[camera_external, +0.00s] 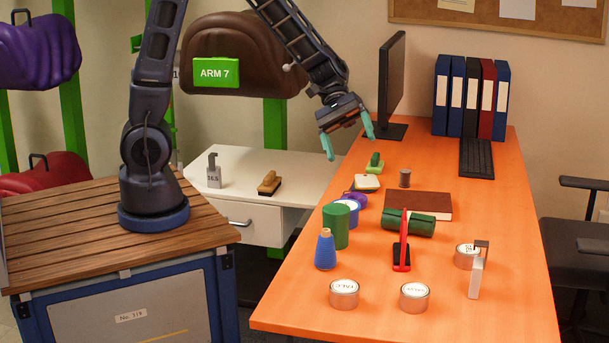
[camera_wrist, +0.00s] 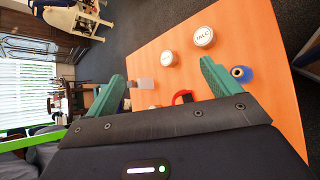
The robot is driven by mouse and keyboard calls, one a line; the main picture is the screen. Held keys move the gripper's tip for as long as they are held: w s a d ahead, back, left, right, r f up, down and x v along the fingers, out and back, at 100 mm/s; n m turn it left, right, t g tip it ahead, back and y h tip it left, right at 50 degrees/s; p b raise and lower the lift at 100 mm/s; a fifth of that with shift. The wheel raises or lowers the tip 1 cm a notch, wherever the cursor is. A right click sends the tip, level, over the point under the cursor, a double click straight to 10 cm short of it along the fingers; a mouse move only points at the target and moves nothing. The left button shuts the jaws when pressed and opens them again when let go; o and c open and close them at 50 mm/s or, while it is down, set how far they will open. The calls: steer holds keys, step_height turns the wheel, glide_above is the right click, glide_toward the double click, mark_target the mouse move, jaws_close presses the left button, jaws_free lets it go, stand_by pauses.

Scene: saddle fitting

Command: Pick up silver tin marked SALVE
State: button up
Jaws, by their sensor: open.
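Three silver tins with white lids stand on the orange table. The front middle tin (camera_external: 414,298) has small lettering that looks like SALVE, though I cannot read it surely; it also shows in the wrist view (camera_wrist: 168,58). The front left tin (camera_external: 344,294) reads TALC in the wrist view (camera_wrist: 203,37). The third tin (camera_external: 466,256) is at the right, partly behind a pale upright block, its marking unclear. My gripper (camera_external: 348,138) is open and empty, high above the table's far left edge, well away from the tins. Its two green fingers are spread in the wrist view (camera_wrist: 162,72).
A blue bottle (camera_external: 325,251), green cylinder (camera_external: 336,226), red stand (camera_external: 402,248) and pale upright block (camera_external: 476,277) stand near the tins. A dark green roll (camera_external: 409,222) and brown book (camera_external: 432,204) lie behind. The table's front right is clear.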

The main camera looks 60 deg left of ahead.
steer(key=w+d+f+n+h, duration=0.3)
steer(key=d+f+n, duration=0.3)
steer(key=d+f, duration=0.65)
steer(key=n+t, duration=0.2)
steer(key=n, duration=0.4)
glide_toward(424, 305)
steer(key=shift+s+d+f, duration=0.15)
steer(key=shift+s+f, duration=0.1)
steer(key=shift+f, duration=0.25)
steer(key=shift+r+x, duration=0.2)
steer(key=shift+x, duration=3.5)
steer(key=shift+w+d, duration=0.1)
steer(key=shift+w, duration=0.05)
steer(key=c, duration=1.2)
steer(key=shift+o, duration=0.2)
steer(key=shift+r, duration=0.15)
